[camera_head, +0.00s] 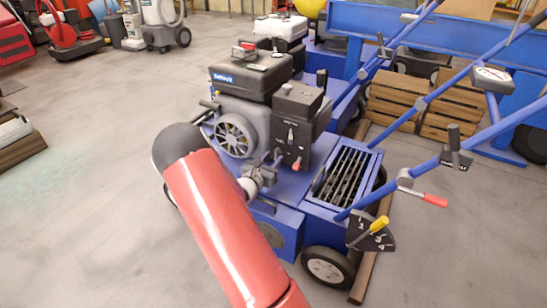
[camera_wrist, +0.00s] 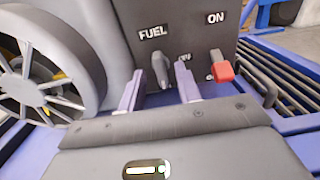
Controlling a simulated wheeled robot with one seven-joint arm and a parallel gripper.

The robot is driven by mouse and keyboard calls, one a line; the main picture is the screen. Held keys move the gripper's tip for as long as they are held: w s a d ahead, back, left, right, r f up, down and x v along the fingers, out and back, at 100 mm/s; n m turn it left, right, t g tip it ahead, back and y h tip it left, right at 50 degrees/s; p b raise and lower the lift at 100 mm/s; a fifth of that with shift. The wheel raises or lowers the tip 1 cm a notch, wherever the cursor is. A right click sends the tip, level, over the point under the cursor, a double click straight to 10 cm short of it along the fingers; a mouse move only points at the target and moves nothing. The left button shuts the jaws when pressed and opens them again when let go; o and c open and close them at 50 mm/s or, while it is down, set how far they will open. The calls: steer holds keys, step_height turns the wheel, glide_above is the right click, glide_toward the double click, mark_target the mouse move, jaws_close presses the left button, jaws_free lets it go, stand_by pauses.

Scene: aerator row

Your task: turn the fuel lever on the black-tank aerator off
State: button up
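The black-tank aerator (camera_head: 250,75) stands in the middle of the head view, blue with a black tank on top. In the wrist view, its grey fuel lever (camera_wrist: 161,70) sits below the FUEL label (camera_wrist: 152,32) on the dark engine panel, hanging nearly vertical. My gripper (camera_wrist: 159,70) is open. Its two fingers point at the panel, one on each side of the lever in the picture; contact is not visible. In the head view, my gripper (camera_head: 266,172) is at the engine's lower front, and the fuel lever cannot be made out clearly there.
A red switch (camera_wrist: 221,68) under an ON label is just right of my right finger. The slotted tine bay (camera_head: 345,175) and blue handle bars (camera_head: 440,155) are to the right. A white-tank machine (camera_head: 281,27) stands behind.

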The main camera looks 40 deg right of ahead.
steer(key=shift+x, duration=1.1)
steer(key=shift+c, duration=0.3)
steer(key=c, duration=0.7)
steer(key=shift+o, duration=0.2)
